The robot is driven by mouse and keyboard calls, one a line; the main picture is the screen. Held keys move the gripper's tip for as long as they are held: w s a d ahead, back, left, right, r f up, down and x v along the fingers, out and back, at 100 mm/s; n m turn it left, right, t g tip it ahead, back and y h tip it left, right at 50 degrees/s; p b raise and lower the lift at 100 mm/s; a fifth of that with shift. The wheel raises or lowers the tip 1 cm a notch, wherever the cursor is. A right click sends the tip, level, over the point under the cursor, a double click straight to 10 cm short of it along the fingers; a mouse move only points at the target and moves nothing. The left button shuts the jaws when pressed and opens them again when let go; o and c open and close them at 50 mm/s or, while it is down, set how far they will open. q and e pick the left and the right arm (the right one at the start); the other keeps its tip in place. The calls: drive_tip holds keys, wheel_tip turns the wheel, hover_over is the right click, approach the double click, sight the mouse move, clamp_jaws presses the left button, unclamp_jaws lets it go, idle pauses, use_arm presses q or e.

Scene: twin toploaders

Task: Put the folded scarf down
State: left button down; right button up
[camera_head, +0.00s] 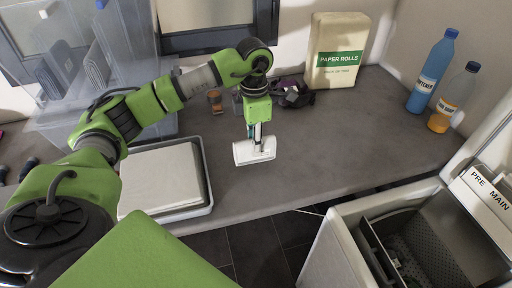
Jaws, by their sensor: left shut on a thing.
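My left gripper (257,142) points down over the grey counter, shut on a small white folded thing, which I take to be the folded scarf (254,153). The scarf is at or just above the counter top; I cannot tell if it touches. The gripper hides part of its upper side. My right gripper is not in view.
A grey tray (207,178) with a pale flat block stands left of the scarf. Clear bins (75,60) stand behind it. A dark tangled item (292,93), a paper rolls pack (335,52) and two bottles (432,70) stand at the back. The counter (350,140) right of the scarf is clear; an open toploader (350,250) stands in front.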

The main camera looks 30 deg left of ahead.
use_arm(q)
drive_tip(key=f, duration=0.1)
drive_tip(key=f+p, duration=0.2)
drive_tip(key=shift+w+d+f, duration=0.1)
drive_tip(key=shift+w+d, duration=0.05)
drive_tip(key=shift+w, duration=0.15)
drive_tip(key=shift+f, duration=0.25)
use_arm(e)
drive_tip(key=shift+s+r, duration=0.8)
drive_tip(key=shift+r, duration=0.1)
use_arm(q)
drive_tip(key=c, duration=2.1)
unclamp_jaws()
drive_tip(key=shift+f, duration=0.15)
drive_tip(key=shift+c, duration=0.2)
drive_tip(key=o, duration=0.4)
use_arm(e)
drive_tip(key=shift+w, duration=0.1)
